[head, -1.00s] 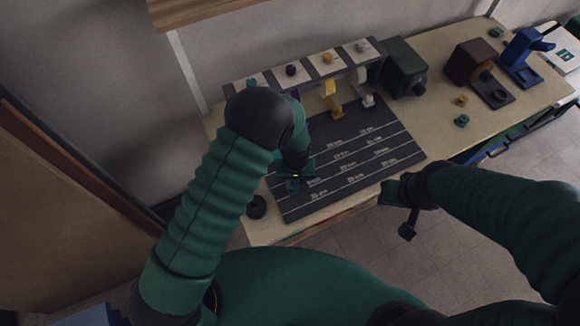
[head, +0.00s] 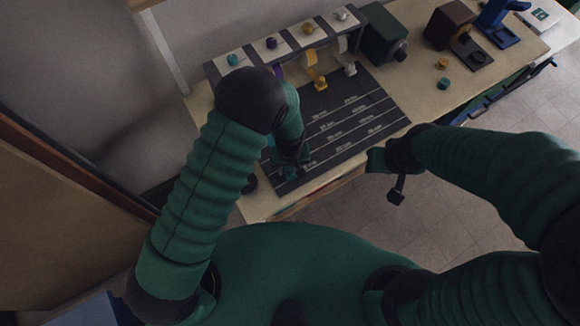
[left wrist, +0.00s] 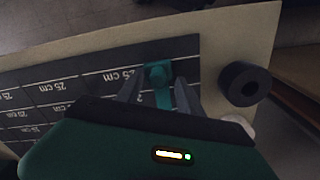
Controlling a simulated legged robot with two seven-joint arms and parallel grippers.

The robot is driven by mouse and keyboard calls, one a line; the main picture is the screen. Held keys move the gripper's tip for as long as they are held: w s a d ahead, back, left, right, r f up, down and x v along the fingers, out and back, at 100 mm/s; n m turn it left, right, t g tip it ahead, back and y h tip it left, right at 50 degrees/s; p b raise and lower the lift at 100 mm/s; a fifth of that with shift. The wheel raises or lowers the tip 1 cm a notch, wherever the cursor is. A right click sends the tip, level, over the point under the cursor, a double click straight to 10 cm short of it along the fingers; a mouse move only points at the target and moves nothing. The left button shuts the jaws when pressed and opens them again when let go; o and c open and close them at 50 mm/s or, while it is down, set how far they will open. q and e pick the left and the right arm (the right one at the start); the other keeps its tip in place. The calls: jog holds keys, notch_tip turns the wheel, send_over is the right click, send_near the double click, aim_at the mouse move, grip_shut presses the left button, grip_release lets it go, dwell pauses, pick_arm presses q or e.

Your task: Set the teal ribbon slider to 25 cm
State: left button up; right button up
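The dark measuring board (head: 362,108) lies on the table, with pale lines and cm labels. The teal ribbon slider (left wrist: 157,76) is by the board's end, beside a "25 cm" label, in the left wrist view. The teal ribbon (left wrist: 163,99) runs from it back between my fingers. My left gripper (left wrist: 158,88) has its fingers apart, one on each side of the teal piece, with a gap visible on the right. In the head view my left gripper (head: 291,168) is low over the board's near left part and my arm hides much of the teal lane. My right gripper (head: 388,178) hangs off the table's front edge; its opening is unclear.
A row of spools, purple (head: 271,43), yellow (head: 308,28) and white (head: 340,15), stands behind the board. Green (head: 385,35), brown (head: 449,25) and blue (head: 497,22) devices stand to the right.

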aim_at(291, 168)
pick_arm(q)
jog(key=shift+d+r, duration=0.1)
jog(key=shift+d, duration=0.05)
jog(key=shift+d+r+p, duration=0.1)
jog(key=shift+r+p, duration=0.2)
notch_tip(291, 168, up, 16)
jog(key=p, duration=1.3)
